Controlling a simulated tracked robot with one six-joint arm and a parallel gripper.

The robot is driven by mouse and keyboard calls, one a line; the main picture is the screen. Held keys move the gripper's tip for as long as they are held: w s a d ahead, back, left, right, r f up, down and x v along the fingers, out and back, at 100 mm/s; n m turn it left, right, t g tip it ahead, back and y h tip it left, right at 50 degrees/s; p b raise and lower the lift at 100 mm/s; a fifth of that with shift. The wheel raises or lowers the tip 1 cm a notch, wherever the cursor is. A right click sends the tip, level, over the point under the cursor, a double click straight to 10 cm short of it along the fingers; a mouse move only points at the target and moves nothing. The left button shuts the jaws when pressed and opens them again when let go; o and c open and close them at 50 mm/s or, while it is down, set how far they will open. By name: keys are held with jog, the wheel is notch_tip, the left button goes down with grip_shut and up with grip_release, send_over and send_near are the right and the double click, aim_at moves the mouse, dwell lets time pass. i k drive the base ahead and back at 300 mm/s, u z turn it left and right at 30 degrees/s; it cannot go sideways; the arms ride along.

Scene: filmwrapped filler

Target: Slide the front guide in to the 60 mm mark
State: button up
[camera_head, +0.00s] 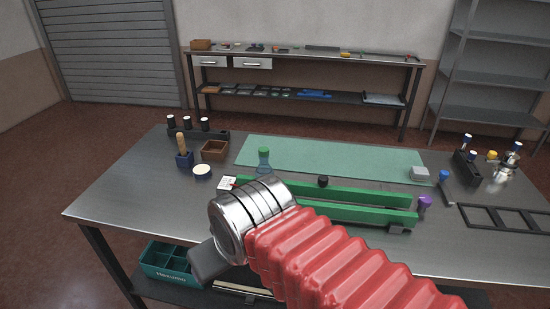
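Two long green guide rails lie across the middle of the metal table. The front guide (360,213) runs nearly parallel to the rear guide (365,194), with a gap between them. My wrist and red arm sleeve hide the front guide's left part. A small white card with a red mark (228,183) lies at the rails' left end; its markings are too small to read. My gripper (208,264) shows only as a dark grey piece beyond the chrome wrist, near the table's front edge. Its fingertips cannot be made out, and I cannot tell whether it touches the guide.
A black frame (505,217) lies at right. A wooden box (214,150) and white-topped cup (202,172) are at left.

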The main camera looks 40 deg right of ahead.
aim_at(321, 190)
jog(key=z, duration=1.45)
jog(key=k, duration=1.35)
jog(key=z, duration=0.15)
jog(key=i, duration=1.05)
jog(key=u, duration=0.15)
